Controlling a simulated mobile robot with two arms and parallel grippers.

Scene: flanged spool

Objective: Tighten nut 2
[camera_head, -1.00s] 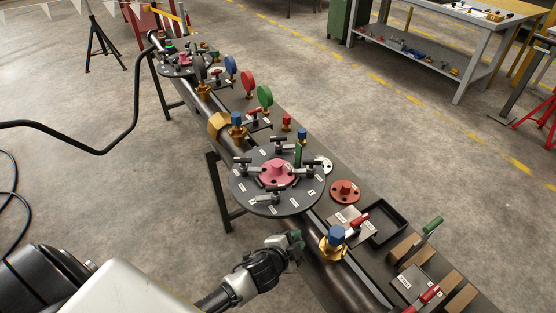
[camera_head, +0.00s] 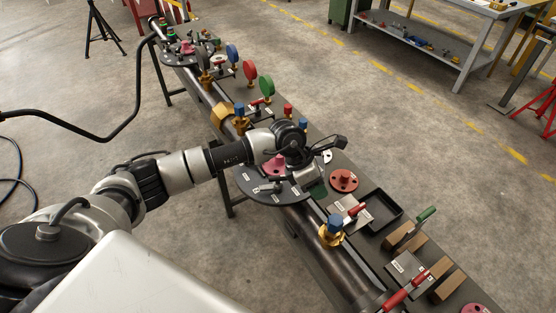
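A round black disc (camera_head: 262,187) with small white labels sits on the pipe bench, with a pink flanged hub (camera_head: 277,165) at its middle. Small T-handled fittings stand around the hub; one (camera_head: 268,188) shows on the near side. The labels are too small to read, so I cannot tell which nut is 2. My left gripper (camera_head: 312,182) is over the right part of the disc and hides the fittings there. Its fingers point down and are mostly hidden, so contact and opening cannot be told. My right gripper is not in view.
A brass valve with a blue cap (camera_head: 333,230) stands on the pipe nearer me. A red flange (camera_head: 343,181), a black tray (camera_head: 377,212) and red- and green-handled tools lie to the right. Gauges (camera_head: 250,72) stand farther along the bench.

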